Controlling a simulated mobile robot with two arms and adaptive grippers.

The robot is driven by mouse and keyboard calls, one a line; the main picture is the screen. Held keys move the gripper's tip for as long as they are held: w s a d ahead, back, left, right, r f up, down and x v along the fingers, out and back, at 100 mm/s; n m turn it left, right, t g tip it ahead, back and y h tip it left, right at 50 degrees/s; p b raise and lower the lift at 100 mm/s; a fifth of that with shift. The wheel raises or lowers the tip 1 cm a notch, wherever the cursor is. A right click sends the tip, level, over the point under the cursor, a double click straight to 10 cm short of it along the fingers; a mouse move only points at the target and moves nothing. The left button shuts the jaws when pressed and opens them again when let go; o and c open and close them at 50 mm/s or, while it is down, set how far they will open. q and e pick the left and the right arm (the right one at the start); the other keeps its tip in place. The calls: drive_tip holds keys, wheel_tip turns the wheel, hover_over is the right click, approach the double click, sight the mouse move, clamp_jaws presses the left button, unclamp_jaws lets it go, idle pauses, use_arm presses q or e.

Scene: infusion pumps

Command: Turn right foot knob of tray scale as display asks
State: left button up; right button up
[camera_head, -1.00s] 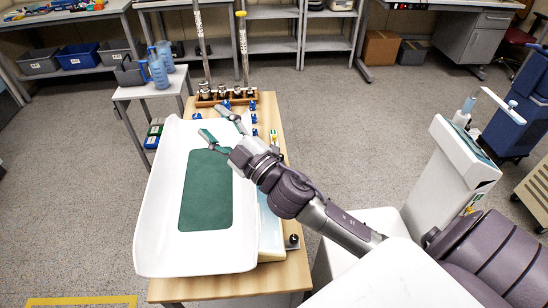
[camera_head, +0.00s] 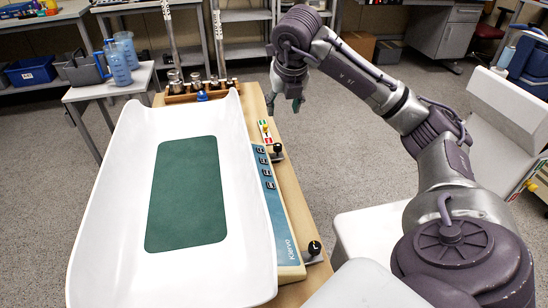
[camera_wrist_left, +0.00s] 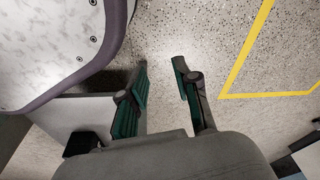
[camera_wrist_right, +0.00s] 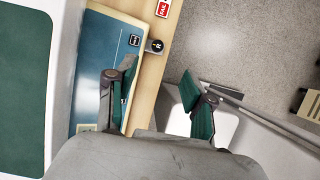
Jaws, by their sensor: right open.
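The tray scale has a white tray (camera_head: 110,215) with a green mat (camera_head: 187,195) and a blue front panel (camera_head: 277,215) along its right side. A black foot knob marked R (camera_wrist_right: 155,46) shows in the right wrist view; in the head view a black knob (camera_head: 277,150) stands at the panel's far end. Another knob, marked L (camera_head: 314,248), is at the near end. My right gripper (camera_wrist_right: 158,84) is open and empty, with the R knob ahead of its fingertips, apart from them. My left gripper (camera_wrist_left: 162,78) is open and empty above the floor. No display reading is legible.
Red and green cards (camera_head: 265,131) lie beyond the far knob. A wooden rack (camera_head: 195,93) of metal pieces stands behind the tray. A side table (camera_head: 105,88) with blue jugs (camera_head: 117,62) is at the back left.

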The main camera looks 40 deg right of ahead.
sight(277, 145)
drive_tip(key=b+x, duration=0.1)
drive_tip(key=x, duration=0.4)
drive_tip(key=b+x, duration=0.1)
drive_tip(key=x, duration=0.4)
drive_tip(key=s+b+x, duration=0.1)
drive_tip(key=x, duration=0.5)
drive_tip(key=shift+a+f, duration=0.3)
drive_tip(key=shift+f, duration=0.05)
use_arm(q)
drive_tip(key=w+r, duration=0.3)
drive_tip(key=shift+w+d+r, duration=0.25)
drive_tip(key=shift+w, duration=0.15)
use_arm(e)
clamp_jaws()
